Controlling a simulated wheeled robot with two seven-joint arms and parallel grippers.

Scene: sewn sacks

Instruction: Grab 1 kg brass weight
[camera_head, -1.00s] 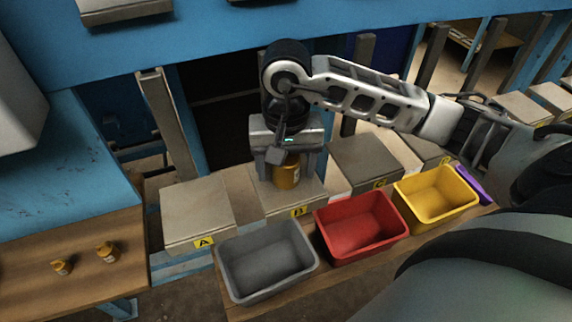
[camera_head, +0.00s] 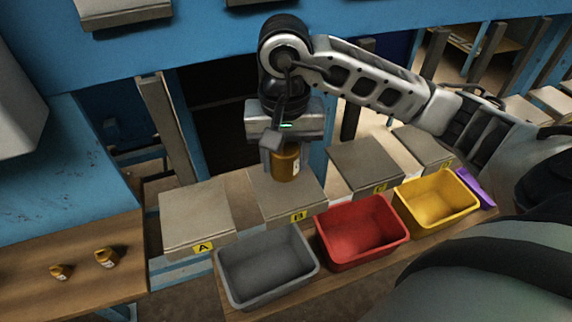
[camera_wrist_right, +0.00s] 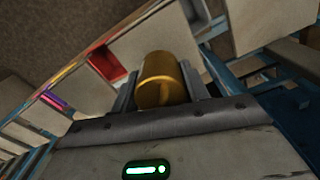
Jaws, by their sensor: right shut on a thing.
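A large brass weight (camera_head: 285,163) is held in my right gripper (camera_head: 284,158), above the platform marked B (camera_head: 283,196). The right wrist view shows the brass weight (camera_wrist_right: 161,80) between the two fingers, with one finger on each side. The right gripper is shut on it. Two small brass weights stand on the wooden table at the left, one (camera_head: 61,272) beside the other (camera_head: 106,258). My left gripper does not show.
A grey bin (camera_head: 233,287), a red bin (camera_head: 325,243) and a yellow bin (camera_head: 408,208) stand empty in front of the platforms. Platform A (camera_head: 195,216) is bare. Blue framing (camera_head: 215,45) runs behind.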

